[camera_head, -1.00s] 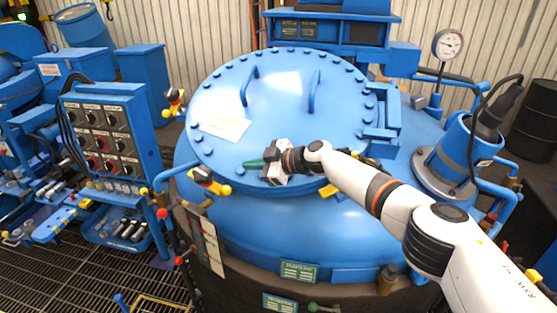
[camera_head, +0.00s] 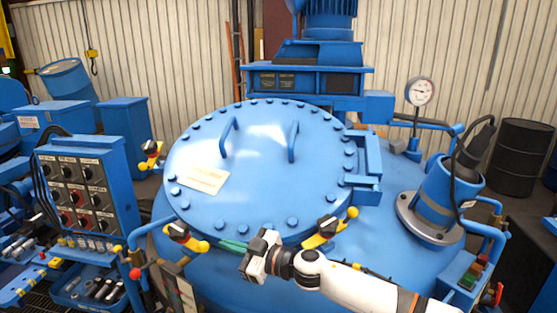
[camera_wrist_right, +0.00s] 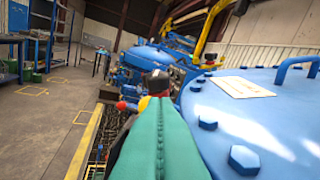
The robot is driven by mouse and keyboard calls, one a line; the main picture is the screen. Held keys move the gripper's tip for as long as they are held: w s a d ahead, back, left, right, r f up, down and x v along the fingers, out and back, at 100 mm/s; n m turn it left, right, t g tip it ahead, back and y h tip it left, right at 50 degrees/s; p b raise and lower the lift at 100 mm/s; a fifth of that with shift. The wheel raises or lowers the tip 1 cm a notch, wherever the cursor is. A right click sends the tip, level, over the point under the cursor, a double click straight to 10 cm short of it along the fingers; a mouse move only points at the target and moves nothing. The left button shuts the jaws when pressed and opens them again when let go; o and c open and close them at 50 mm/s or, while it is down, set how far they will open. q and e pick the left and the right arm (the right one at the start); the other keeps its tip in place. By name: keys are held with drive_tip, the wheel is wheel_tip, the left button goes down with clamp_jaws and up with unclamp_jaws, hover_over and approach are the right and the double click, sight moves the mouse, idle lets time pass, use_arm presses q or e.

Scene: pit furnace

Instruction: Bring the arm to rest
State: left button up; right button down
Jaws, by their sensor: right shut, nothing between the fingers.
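My right gripper (camera_head: 226,245) is at the near edge of the furnace's round blue lid (camera_head: 262,170). Its green fingers are together with nothing between them. In the right wrist view the shut green fingers (camera_wrist_right: 158,135) fill the lower middle, with the bolted lid (camera_wrist_right: 265,125) to their right. My right arm comes in from the lower right of the head view. A yellow-and-black clamp (camera_head: 185,237) sits just left of the fingertips; another clamp (camera_head: 328,231) is to the right. I cannot tell whether the gripper touches the lid. My left gripper is not in view.
A control panel (camera_head: 75,190) with knobs stands at the left. A blue cylinder (camera_head: 440,195) with a cable and a pressure gauge (camera_head: 420,92) are at the right. Two handles rise from the lid. Open floor (camera_wrist_right: 40,125) shows at left in the wrist view.

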drive_tip(key=s+d+f+m+t+h, duration=0.4)
drive_tip(key=s+d+f+m+h, duration=1)
drive_tip(key=s+d, duration=0.4)
drive_tip(key=s+d+f+g+h, duration=0.1)
drive_tip(key=s+d+f+g, duration=0.25)
drive_tip(key=s+d, duration=0.5)
drive_tip(key=s+d+f+g+h, duration=0.1)
drive_tip(key=s+d+f+g, duration=0.4)
drive_tip(key=s, duration=0.6)
wheel_tip(320, 180, down, 32)
drive_tip(key=s+b, duration=0.2)
drive_tip(key=b, duration=0.5)
drive_tip(key=s+d+f+g+b, duration=0.2)
drive_tip(key=s+d+f+b, duration=0.1)
drive_tip(key=s+f, duration=1.3)
wheel_tip(320, 180, down, 4)
drive_tip(key=shift+d+b, duration=0.2)
drive_tip(key=shift+b, duration=0.5)
